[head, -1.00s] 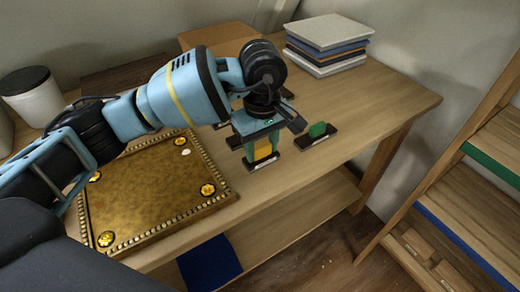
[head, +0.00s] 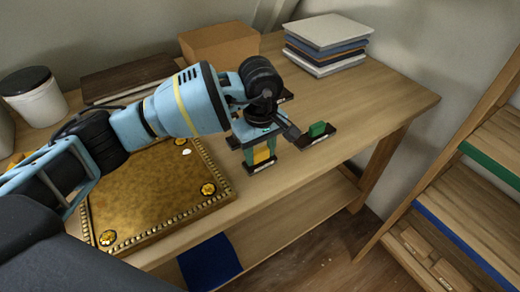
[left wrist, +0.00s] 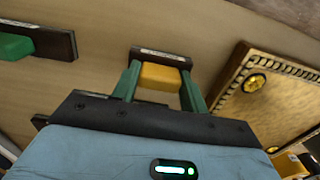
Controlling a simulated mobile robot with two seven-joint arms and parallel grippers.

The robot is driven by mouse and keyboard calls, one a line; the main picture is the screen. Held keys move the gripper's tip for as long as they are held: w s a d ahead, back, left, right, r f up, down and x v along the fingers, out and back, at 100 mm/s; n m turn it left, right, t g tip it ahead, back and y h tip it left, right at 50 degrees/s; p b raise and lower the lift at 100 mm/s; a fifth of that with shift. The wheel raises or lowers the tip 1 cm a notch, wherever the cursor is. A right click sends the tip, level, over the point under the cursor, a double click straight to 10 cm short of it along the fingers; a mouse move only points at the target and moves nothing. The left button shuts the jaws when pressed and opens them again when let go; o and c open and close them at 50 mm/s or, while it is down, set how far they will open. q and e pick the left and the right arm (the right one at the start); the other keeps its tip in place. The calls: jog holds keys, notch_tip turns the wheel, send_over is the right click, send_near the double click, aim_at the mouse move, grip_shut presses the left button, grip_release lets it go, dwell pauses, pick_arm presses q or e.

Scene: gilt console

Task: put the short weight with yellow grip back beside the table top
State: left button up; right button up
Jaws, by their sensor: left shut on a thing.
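The short weight with yellow grip (head: 262,155) has a dark base with a pale label strip. It is upright just right of the ornate gilt table top (head: 150,195), apart from its beaded edge. My left gripper (head: 260,158) points down and is shut on the yellow grip. In the left wrist view, the yellow grip (left wrist: 161,77) sits between the two green fingers. The base is at or very near the bench surface; I cannot tell whether it touches. My right gripper is not in view.
A weight with a green grip (head: 318,129) stands close on the right. Behind are a stack of books (head: 327,45), a cardboard box (head: 218,42) and a white jar with a dark lid (head: 35,98). The wooden bench (head: 385,95) is clear at the right.

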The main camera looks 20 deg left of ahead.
aim_at(260, 151)
pick_arm(q)
jog(key=shift+f, duration=0.15)
jog(key=o, duration=1.2)
notch_tip(260, 151, up, 12)
jog(key=shift+r, duration=0.2)
